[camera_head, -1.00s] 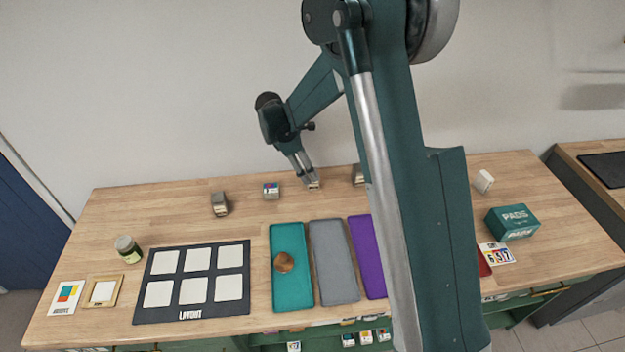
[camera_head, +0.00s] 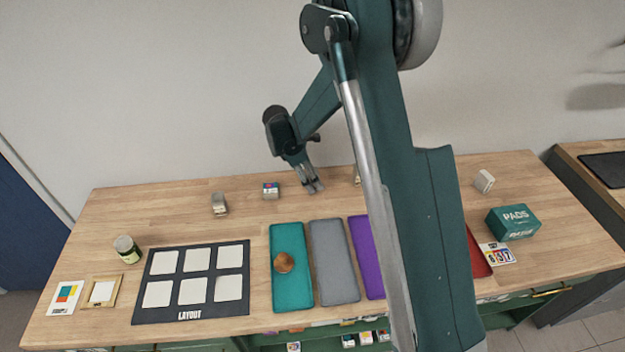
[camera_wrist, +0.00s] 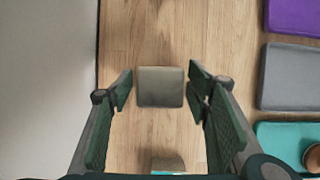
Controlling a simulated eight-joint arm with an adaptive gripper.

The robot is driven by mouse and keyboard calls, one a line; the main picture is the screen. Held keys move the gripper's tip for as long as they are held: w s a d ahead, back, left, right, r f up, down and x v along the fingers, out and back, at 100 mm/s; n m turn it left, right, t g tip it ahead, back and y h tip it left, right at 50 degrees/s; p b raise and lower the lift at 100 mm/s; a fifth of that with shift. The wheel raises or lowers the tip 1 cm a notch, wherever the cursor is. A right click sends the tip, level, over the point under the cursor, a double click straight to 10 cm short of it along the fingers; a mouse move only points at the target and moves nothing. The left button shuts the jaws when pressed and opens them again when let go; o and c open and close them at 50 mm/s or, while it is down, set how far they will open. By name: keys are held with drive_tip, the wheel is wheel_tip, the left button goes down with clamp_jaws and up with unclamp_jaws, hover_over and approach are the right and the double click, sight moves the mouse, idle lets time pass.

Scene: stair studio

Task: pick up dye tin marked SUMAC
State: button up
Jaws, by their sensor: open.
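Several small grey tins stand along the back of the bench. No SUMAC marking is readable in these frames. My gripper (camera_head: 315,188) points down at the back of the bench and is open. In the wrist view a plain grey-topped tin (camera_wrist: 160,87) sits between the open fingers (camera_wrist: 161,88), with a gap on each side. In the head view the fingers mostly hide this tin. A tin with a coloured label (camera_head: 270,191) stands just left of it, and its top shows at the wrist view's bottom edge (camera_wrist: 168,164). Another tin (camera_head: 219,204) stands further left.
A tin (camera_head: 357,175) is partly hidden behind my arm. A pale block (camera_head: 484,181) and a green PADS box (camera_head: 515,221) stand right. Teal (camera_head: 290,240), grey (camera_head: 334,265) and purple (camera_head: 365,255) mats lie in front, beside a dark LAYOUT board (camera_head: 190,315). The wall is close behind.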

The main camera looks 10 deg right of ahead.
drive_tip(key=shift+c, duration=0.5)
drive_tip(key=c, duration=1)
drive_tip(key=shift+r, duration=0.1)
drive_tip(key=shift+r+p, duration=0.45)
drive_tip(key=shift+r, duration=4.45)
